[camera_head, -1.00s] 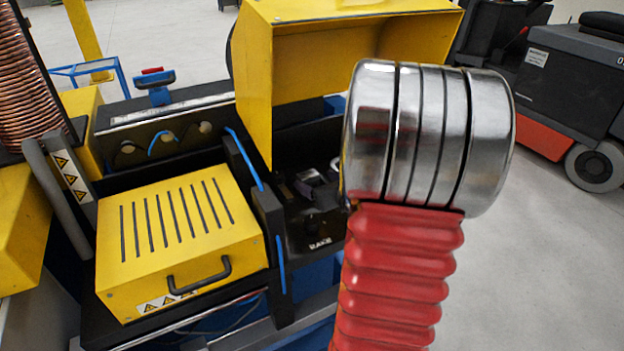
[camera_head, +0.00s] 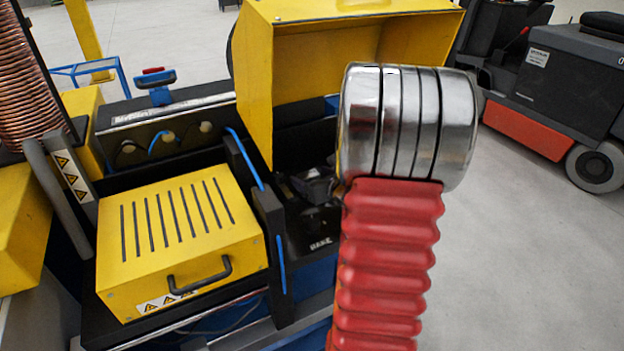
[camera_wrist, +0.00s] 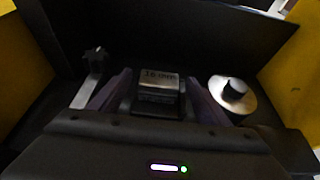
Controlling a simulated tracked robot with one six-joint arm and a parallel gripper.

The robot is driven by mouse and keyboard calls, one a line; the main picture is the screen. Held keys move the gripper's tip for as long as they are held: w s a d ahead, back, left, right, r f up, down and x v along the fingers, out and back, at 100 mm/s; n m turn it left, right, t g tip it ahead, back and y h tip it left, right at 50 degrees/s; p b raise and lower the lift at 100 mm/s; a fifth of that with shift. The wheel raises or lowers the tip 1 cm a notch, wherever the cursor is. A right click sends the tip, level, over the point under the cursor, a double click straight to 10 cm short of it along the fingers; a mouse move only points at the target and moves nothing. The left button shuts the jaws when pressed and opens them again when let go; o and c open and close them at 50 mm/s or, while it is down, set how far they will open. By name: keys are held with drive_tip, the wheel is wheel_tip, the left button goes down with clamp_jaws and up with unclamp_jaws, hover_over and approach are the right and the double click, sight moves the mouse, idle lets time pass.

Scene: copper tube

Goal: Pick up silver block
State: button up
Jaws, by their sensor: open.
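The silver block (camera_wrist: 159,77), marked "16 mm", shows in the middle of the wrist view, with a dark lower part in front of it. My gripper (camera_wrist: 158,84) is open, with one purple-tinted finger to the left of the block and one to the right. I cannot tell whether either finger touches it. In the head view the block cannot be made out; my red arm and its silver joint cover part of the dark work area.
A metal knob (camera_wrist: 233,93) stands right of the block and a metal bracket (camera_wrist: 92,78) left. Yellow walls flank the recess. In the head view, the raised yellow hood (camera_head: 350,70) stands behind my arm and a slotted yellow cover (camera_head: 180,240) sits left.

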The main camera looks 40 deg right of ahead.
drive_tip(key=shift+c, duration=0.4)
drive_tip(key=c, duration=1.6)
drive_tip(key=shift+r, duration=0.15)
wheel_tip(320, 180, up, 10)
